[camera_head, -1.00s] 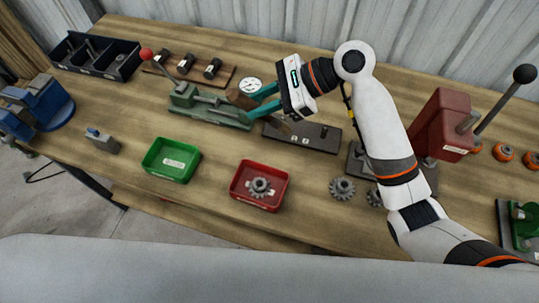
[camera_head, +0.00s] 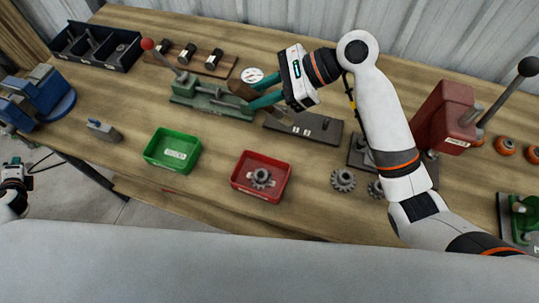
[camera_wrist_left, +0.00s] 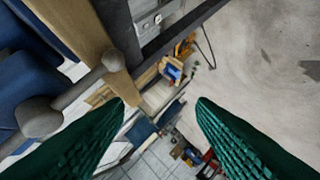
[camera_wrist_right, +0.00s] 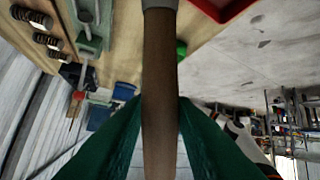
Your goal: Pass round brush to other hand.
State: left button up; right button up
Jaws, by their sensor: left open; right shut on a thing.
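The round brush shows as a brown wooden handle (camera_wrist_right: 160,85) with a grey collar at the top of the right wrist view. My right gripper (camera_head: 254,96) is shut on this handle and holds it above the bench near the green press. In the head view, a brown part of the brush (camera_head: 241,90) shows at the fingertips; its bristles cannot be made out. My left gripper (camera_wrist_left: 162,101) is open and empty, with green ribbed fingers spread apart. In the head view it is at the far left edge, beyond the bench front and far from the brush.
A green tray (camera_head: 148,151) and a red tray (camera_head: 239,184) holding a gear stand near the front edge. A blue vise (camera_head: 40,90) stands at the left, close to my left gripper. A red press (camera_head: 443,115) stands right. Floor is clear before the bench.

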pick_arm(q)
jog(key=w+a+r+m+t+y, duration=0.1)
jog(key=w+a+r+m+t, duration=0.15)
jog(key=r, duration=0.75)
jog(key=w+a+r+m+t+y, duration=0.1)
jog(key=w+a+r+m, duration=0.25)
jog(key=r, duration=0.55)
jog(key=w+d+r+m+t+h, duration=0.25)
jog(key=w+d+m, duration=0.2)
jog(key=d, duration=0.35)
jog(key=w+d+r+m+t+h, duration=0.2)
jog(key=w+d+m+h, duration=0.1)
jog(key=w+d, duration=0.35)
jog(key=w+d+f+m+t+h, duration=0.1)
jog(key=d+f+m+h, duration=0.2)
jog(key=d, duration=0.7)
jog(key=w+d+f+m+h, duration=0.2)
jog(key=d+f, duration=0.1)
jog(key=d, duration=0.7)
jog(key=n, duration=0.7)
send_near(270, 112)
jog(key=shift+m, duration=0.25)
jog(key=w, duration=1)
jog(key=shift+w+a, duration=0.35)
jog(key=shift+a, duration=0.05)
